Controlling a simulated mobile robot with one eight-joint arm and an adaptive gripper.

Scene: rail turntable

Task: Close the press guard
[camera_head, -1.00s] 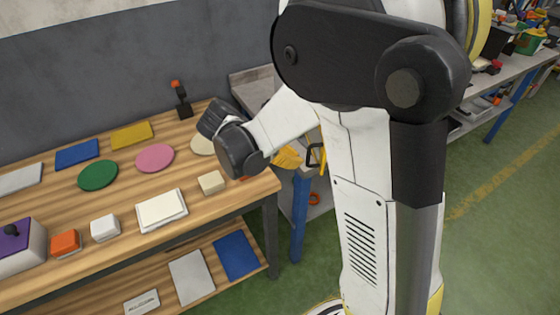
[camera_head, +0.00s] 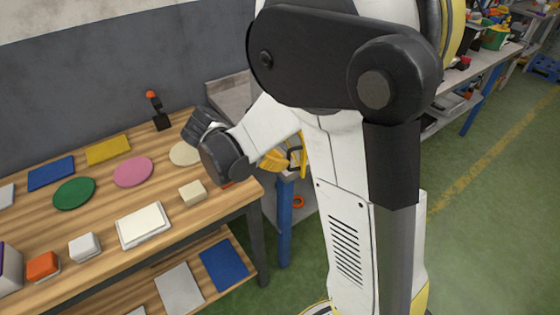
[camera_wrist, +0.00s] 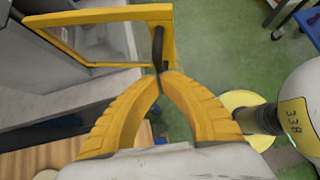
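The press guard (camera_wrist: 95,16) is a yellow frame around a clear pane, at the upper left of the wrist view. It stands swung out from the grey machine body. A dark upright handle (camera_wrist: 158,45) is on its right-hand side. My gripper (camera_wrist: 161,75) has its yellow fingers brought together, with the tips at the handle's lower end. I cannot tell whether the handle is pinched between the tips or only touched. In the head view, the guard (camera_head: 298,158) shows partly behind my arm, and my gripper (camera_head: 272,160) is beside it; my wrist hides much of the contact.
A wooden bench (camera_head: 105,235) with discs, plates and small blocks stands at the left. A black joystick with a red top (camera_head: 157,110) stands at its back. A blue post (camera_head: 284,225) is near its right end. Green floor (camera_head: 480,215) is open at the right.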

